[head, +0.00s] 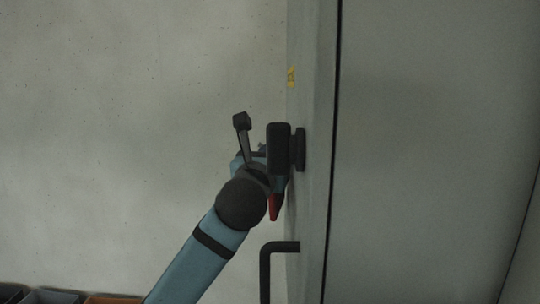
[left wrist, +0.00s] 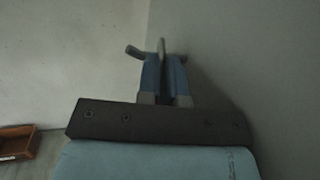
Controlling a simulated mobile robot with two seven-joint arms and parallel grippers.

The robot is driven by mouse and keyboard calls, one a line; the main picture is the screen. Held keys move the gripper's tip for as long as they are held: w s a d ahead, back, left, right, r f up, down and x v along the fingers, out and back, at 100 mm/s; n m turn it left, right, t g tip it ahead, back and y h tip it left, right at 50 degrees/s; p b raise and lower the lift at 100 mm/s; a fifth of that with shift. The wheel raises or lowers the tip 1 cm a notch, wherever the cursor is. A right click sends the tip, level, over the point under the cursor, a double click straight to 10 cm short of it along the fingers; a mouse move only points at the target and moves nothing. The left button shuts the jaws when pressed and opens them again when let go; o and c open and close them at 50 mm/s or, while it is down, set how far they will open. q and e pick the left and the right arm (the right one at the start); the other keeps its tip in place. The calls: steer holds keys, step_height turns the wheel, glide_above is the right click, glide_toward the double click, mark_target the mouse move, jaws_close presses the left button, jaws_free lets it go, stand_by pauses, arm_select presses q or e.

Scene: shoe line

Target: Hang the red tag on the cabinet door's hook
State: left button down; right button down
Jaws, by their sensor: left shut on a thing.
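The red tag (head: 274,207) shows as a narrow red piece hanging below my left gripper (head: 266,155) in the head view. My left gripper is shut on it, close to the grey cabinet door (head: 312,215). My right gripper is out of view.
A black bar handle (head: 280,246) sticks out from the door below the gripper. Bins (head: 112,299) stand at the lower left, and a brown one shows in the left wrist view (left wrist: 17,142). The space before the pale wall (head: 110,120) is clear.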

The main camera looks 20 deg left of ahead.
arm_select(q)
steer(key=c, duration=1.2)
jaws_free()
